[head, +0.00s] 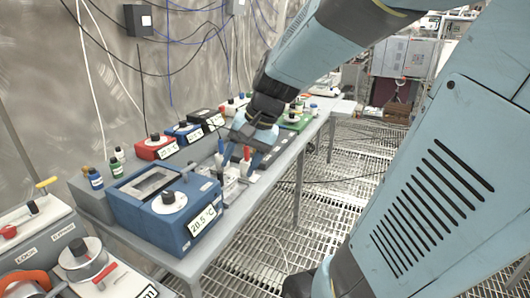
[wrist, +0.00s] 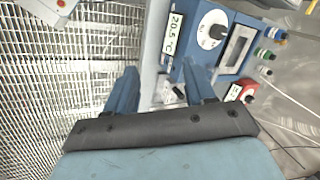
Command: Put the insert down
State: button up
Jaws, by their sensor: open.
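My gripper (head: 240,165) is open above the grey bench (head: 262,185), just behind the large blue instrument. It also shows in the wrist view (wrist: 163,88), with its two blue fingers apart. A small pale metal piece (head: 230,186) sits on the bench below the fingers; a pale piece (wrist: 168,92) also shows between them in the wrist view. I cannot tell for certain whether this is the insert. A blue-handled tool (head: 221,147) and a red-handled tool (head: 247,152) stand close to the fingers. My gripper hides part of this area.
The large blue instrument (head: 165,205) with a 20.5 °C label stands in front. Red (head: 156,148), blue (head: 184,133) and black (head: 207,119) boxes line the wall side. The grated floor (head: 330,190) right of the bench is clear.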

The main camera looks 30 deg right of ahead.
jog(key=s+d+r+n+t+h, duration=0.2)
jog(key=s+r+n+t+h, duration=0.1)
jog(key=s, duration=0.5)
notch_tip(320, 180, up, 2)
jog(key=n+h, duration=0.1)
jog(key=n, duration=0.2)
jog(key=shift+d, duration=0.25)
jog(key=shift+r, duration=0.1)
jog(key=shift+c, duration=0.2)
jog(key=shift+c, duration=0.9)
